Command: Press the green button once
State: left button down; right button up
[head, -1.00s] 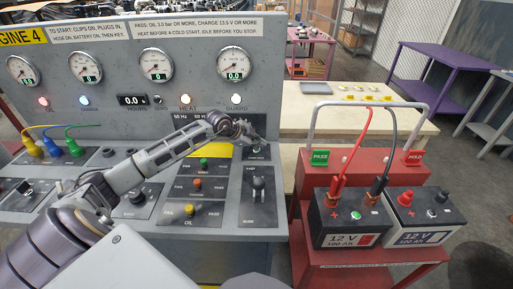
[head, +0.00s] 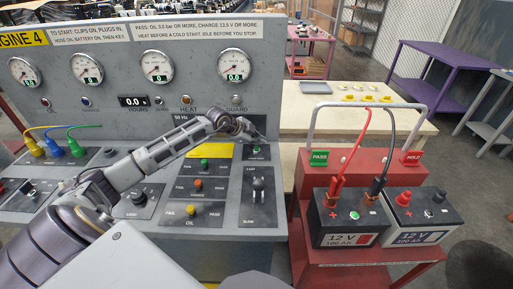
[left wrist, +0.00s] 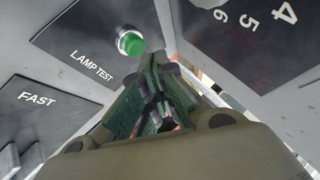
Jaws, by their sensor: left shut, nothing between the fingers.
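The green button (left wrist: 130,43) stands up from a dark plate marked LAMP TEST (left wrist: 78,58) in the left wrist view. In the head view the green button (head: 256,149) is small, at the right side of the sloping console. My left gripper (head: 258,136) hangs just above that plate. Its fingers (left wrist: 160,72) are shut and empty, with the tips close beside the button in the left wrist view. Whether they touch it I cannot tell, but the button's top shows clear. My right gripper is not in view.
Left of the LAMP TEST plate are FAIL/PASS switches with green (head: 204,163), orange (head: 197,184) and yellow (head: 190,209) knobs. A FAST/SLOW lever (head: 258,190) stands below it. A red battery cart (head: 372,165) is to the right.

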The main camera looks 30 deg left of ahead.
aim_at(258, 148)
pick_arm(q)
jog(key=shift+r+p, duration=0.9)
jog(key=shift+r, duration=0.3)
jog(key=shift+r+p, duration=0.7)
jog(key=shift+r, duration=0.6)
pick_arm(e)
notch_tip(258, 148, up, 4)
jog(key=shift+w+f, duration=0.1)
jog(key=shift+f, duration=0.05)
